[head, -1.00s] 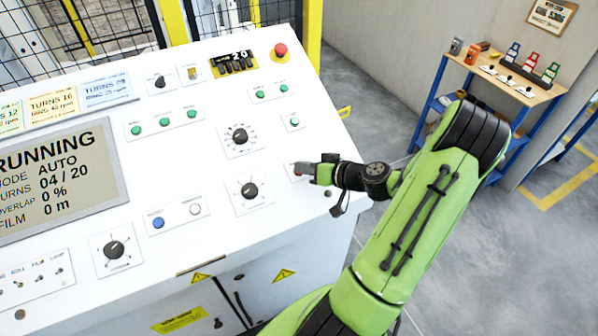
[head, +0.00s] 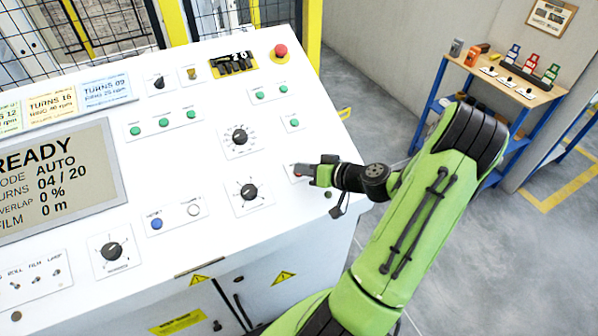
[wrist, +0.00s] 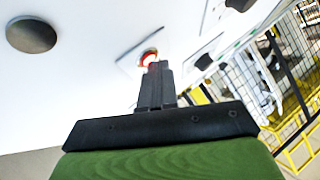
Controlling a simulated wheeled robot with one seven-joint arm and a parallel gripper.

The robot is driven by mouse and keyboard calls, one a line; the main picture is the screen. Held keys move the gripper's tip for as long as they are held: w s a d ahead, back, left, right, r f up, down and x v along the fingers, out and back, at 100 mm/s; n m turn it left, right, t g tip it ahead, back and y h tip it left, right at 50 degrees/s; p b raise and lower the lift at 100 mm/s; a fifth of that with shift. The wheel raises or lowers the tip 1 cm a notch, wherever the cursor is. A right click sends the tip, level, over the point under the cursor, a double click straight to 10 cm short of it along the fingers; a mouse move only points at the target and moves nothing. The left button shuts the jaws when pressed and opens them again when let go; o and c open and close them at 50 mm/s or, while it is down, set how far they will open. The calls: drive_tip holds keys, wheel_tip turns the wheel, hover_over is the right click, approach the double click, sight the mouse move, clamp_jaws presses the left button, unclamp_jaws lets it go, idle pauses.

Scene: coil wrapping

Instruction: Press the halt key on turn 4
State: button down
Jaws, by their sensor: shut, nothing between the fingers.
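My gripper (head: 308,169) is shut and empty. Its tip is at a small red key (head: 299,169) on a white plate near the right edge of the sloped white console (head: 90,245). In the wrist view the shut fingers (wrist: 155,85) point at the red key (wrist: 149,58), which shows lit just past the tips and is partly hidden by them. I cannot tell whether they touch it. The display (head: 55,180) reads READY, mode AUTO, turns 04 / 20, overlap 0 %, film 0 m.
Black dials (head: 240,137), green buttons (head: 164,122) and a blue button (head: 156,223) are spread over the panel. A blue-framed workbench (head: 500,75) stands at the back right.

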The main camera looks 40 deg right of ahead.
drive_tip(key=shift+r, duration=0.1)
drive_tip(key=shift+s+a+r+p, duration=0.1)
drive_tip(key=shift+s+r+p, duration=0.25)
drive_tip(key=shift+r, duration=0.25)
drive_tip(key=shift+r, duration=0.1)
drive_tip(key=r, duration=0.1)
drive_tip(key=s+r+p, duration=0.1)
drive_tip(key=r, duration=0.1)
drive_tip(key=s+r+p, duration=0.1)
drive_tip(key=shift+a+r, duration=0.25)
drive_tip(key=shift+a, duration=0.05)
drive_tip(key=shift+w, duration=0.1)
idle(0.6)
